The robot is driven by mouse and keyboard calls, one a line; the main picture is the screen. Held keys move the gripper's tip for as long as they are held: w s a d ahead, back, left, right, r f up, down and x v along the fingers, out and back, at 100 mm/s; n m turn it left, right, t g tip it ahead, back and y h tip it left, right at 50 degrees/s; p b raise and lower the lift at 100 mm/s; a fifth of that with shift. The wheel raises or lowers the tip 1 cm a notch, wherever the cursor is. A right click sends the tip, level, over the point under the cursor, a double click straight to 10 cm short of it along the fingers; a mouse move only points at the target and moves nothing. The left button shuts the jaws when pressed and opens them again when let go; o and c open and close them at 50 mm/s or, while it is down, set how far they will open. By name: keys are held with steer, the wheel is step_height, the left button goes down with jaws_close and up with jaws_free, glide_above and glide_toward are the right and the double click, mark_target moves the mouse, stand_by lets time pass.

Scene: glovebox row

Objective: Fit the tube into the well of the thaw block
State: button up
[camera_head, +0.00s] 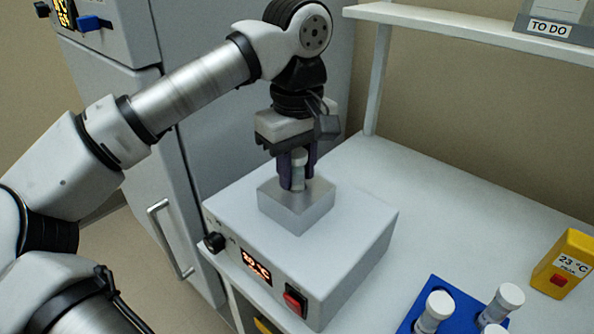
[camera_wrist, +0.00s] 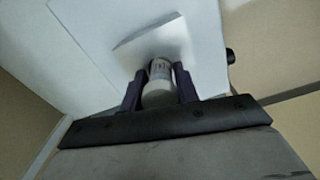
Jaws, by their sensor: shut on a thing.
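My gripper (camera_head: 298,172) is shut on a tube (camera_head: 298,170) with a white cap, held upright between its dark purple fingers. The tube stands over the silver thaw block (camera_head: 296,212) on top of the white heater unit. Its lower end meets the block's top in the picture; I cannot tell how deep it sits in the well, which is hidden. In the wrist view the capped tube (camera_wrist: 159,85) shows between the fingers, with the pale block (camera_wrist: 155,45) beyond it.
The white heater unit (camera_head: 350,240) has a lit display, a knob and a red switch. A blue rack (camera_head: 455,292) with several white-capped tubes stands at lower right, near a yellow thermometer (camera_head: 563,264). A shelf (camera_head: 470,27) is above. Bench behind the unit is clear.

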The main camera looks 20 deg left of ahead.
steer(key=shift+f, duration=0.2)
steer(key=o, duration=1)
steer(key=shift+c, duration=0.2)
step_height(320, 180, up, 12)
steer(key=p, duration=0.9)
steer(key=shift+r, duration=0.25)
steer(key=shift+s+f, duration=0.1)
